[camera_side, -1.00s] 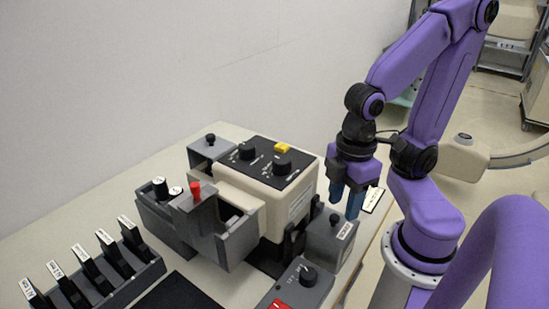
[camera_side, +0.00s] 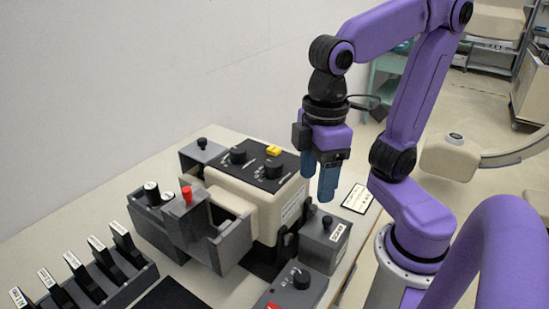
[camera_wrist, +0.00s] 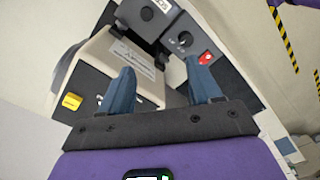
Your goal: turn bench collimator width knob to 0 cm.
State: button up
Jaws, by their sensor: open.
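The beige bench collimator (camera_side: 262,205) stands on the table with a black top panel. The panel carries two black knobs, a left one (camera_side: 238,156) and a right one (camera_side: 274,169); their labels are too small to read, so I cannot tell which sets width. My gripper (camera_side: 316,190) is open and empty, fingers pointing down, just right of the right knob and apart from it. In the wrist view, the beige housing (camera_wrist: 92,66) lies below the fingers (camera_wrist: 159,66), and the black panel (camera_wrist: 85,84) is partly hidden behind the left finger and gripper body.
A yellow button (camera_side: 273,150) sits on the panel. A grey box (camera_side: 323,242) with a small knob stands right of the collimator; a dark control box (camera_side: 298,291) is in front. A red-knobbed grey holder (camera_side: 188,215) and a rack of labelled pieces (camera_side: 100,279) are left.

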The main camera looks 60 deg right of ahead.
jog(key=w+a+r+m, duration=0.2)
jog(key=w+r+m, duration=0.25)
jog(key=r, duration=0.35)
notch_tip(320, 180, up, 9)
jog(key=m, duration=0.4)
send_over(274, 162)
notch_tip(274, 162, down, 17)
jog(key=shift+s, duration=0.1)
jog(key=shift+n, duration=0.25)
jog(key=c, duration=1)
